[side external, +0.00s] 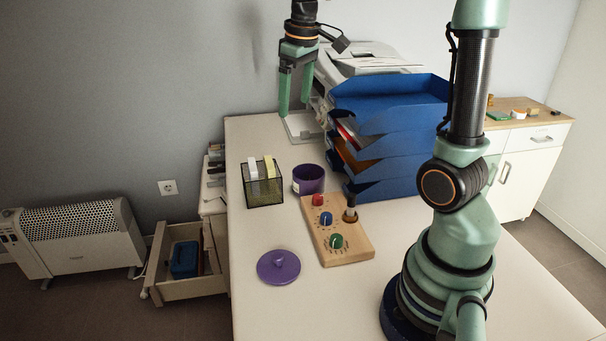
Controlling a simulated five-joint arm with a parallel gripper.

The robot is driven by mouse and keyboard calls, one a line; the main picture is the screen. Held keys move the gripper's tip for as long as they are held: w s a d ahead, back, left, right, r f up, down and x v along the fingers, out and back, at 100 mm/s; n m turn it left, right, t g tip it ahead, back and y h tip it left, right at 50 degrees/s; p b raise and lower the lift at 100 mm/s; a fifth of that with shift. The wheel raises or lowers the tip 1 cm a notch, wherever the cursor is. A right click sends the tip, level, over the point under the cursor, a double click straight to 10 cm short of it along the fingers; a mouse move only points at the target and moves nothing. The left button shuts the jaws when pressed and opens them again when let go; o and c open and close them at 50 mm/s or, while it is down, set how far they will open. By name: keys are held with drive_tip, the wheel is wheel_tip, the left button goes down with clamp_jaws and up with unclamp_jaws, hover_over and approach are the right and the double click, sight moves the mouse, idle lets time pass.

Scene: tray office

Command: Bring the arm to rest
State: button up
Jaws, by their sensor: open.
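My gripper (294,112) hangs in the upper middle of the side external view, fingers pointing down. It is open, with nothing visible between its two green fingers. It is above the far end of the white table (262,304), to the left of the stacked blue trays. My arm's base and lower links stand at the right front; the link joining them to the gripper is out of frame at the top.
Blue stacked trays (390,103) stand behind a wooden board with knobs (352,249). A purple pot (308,180), a black mesh holder (263,190) and a purple lid (279,268) are on the table. An open drawer (187,288) juts out left. The table's front is clear.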

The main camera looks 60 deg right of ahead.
drive_tip(key=s+a+f+t, duration=0.2)
drive_tip(key=s+a, duration=0.7)
drive_tip(key=a, duration=0.5)
drive_tip(key=shift+s+a+f+t+y, duration=0.2)
drive_tip(key=shift+f+t+y, duration=0.2)
drive_tip(key=shift+t, duration=0.5)
